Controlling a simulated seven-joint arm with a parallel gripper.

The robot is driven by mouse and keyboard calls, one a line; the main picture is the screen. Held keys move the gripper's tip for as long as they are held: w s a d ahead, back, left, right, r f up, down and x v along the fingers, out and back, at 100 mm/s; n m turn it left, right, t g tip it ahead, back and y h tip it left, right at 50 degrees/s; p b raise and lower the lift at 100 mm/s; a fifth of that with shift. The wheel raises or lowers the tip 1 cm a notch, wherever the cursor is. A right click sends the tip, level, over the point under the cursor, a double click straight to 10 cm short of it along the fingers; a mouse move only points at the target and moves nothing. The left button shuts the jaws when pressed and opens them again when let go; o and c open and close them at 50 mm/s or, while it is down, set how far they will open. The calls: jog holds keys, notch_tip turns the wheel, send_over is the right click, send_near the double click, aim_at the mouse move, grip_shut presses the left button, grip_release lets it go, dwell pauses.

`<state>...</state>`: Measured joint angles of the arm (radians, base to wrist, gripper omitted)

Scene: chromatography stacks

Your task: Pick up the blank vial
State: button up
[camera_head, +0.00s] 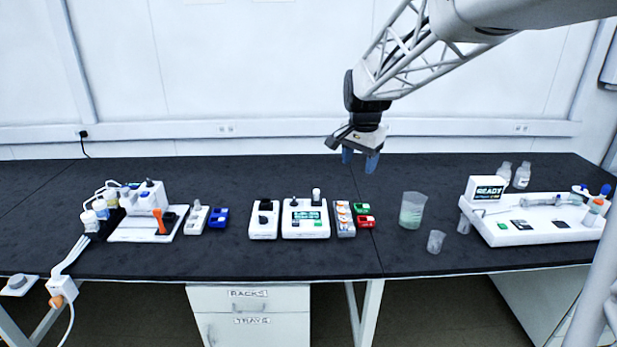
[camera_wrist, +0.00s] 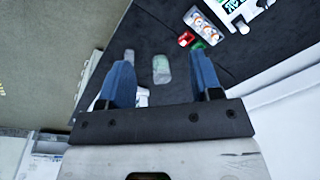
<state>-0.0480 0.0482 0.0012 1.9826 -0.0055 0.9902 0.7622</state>
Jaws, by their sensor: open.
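I cannot tell any vial as the blank vial, since the labels are too small to read. A grey rack (camera_head: 344,220) holds several small round vials or caps. It also shows at the top of the wrist view (camera_wrist: 210,22). My gripper (camera_head: 359,160) is open and empty, high above the bench and behind these blocks in the head view. Its blue fingers (camera_wrist: 160,60) spread apart in the wrist view.
A white device with a display (camera_head: 305,220) stands left of the rack. A beaker with pale green liquid (camera_head: 411,214) and a small empty cup (camera_head: 436,241) stand to the right. A larger "READY" instrument (camera_head: 530,230) is at far right. Bare black bench (camera_head: 270,172) lies behind.

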jog(key=w+a+f+m, duration=0.2)
jog(key=w+f, duration=0.2)
jog(key=w, duration=0.6)
jog(key=w+a+f+m, duration=0.2)
jog(key=w+f, duration=0.3)
jog(key=w, duration=0.5)
jog(key=m+g, duration=0.1)
jog(key=m, duration=0.3)
send_over(317, 190)
jog(key=f, duration=1.5)
jog(key=shift+s, duration=0.4)
jog(key=shift+w+a+f, duration=0.1)
jog(key=shift+w+f, duration=0.15)
jog(key=shift+f, duration=1.3)
jog(key=shift+f, duration=0.15)
jog(key=shift+f, duration=2.5)
